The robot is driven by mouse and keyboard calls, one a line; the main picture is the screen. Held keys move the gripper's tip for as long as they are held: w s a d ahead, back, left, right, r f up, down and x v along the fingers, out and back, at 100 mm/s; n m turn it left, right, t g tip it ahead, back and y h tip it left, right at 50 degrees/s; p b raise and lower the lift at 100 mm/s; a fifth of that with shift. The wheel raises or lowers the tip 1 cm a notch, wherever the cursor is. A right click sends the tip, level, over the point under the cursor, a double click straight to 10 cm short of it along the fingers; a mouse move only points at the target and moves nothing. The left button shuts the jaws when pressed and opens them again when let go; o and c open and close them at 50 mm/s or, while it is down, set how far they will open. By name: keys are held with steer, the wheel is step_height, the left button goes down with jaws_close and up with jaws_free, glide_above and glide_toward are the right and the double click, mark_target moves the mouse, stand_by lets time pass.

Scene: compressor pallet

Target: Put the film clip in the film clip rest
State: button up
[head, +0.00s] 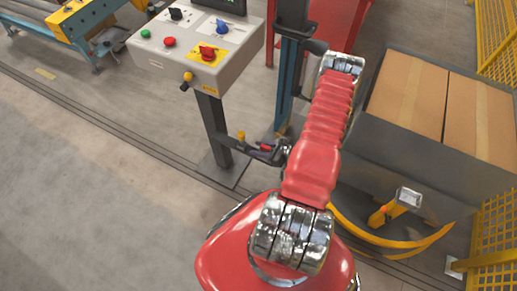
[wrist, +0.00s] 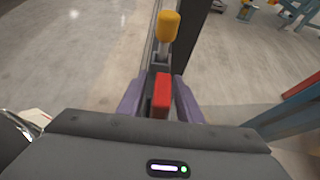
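The film clip, as I take it, is a small dark grey piece with a red block (wrist: 161,92) on top. In the wrist view it sits between my gripper's two purple fingers (wrist: 159,98), which lie close along both its sides. A yellow knob (wrist: 168,25) on a grey stem stands just beyond it; I cannot tell whether it belongs to the clip. In the head view my gripper (head: 262,152) is beside the console post, with the red piece (head: 265,147) at its fingers and the yellow knob (head: 241,135) nearer the post. I cannot make out the film clip rest for certain.
The control console (head: 195,48) with buttons and knobs stands on a dark post (head: 213,125). A blue-grey column (head: 288,80) is right behind my gripper. Cardboard boxes (head: 410,95) stand at right near yellow fencing (head: 495,225). Floor at lower left is clear.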

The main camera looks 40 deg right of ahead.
mark_target(270, 150)
steer(key=shift+r, duration=0.1)
steer(key=v, duration=1.2)
steer(key=shift+s, duration=0.1)
stand_by(0.8)
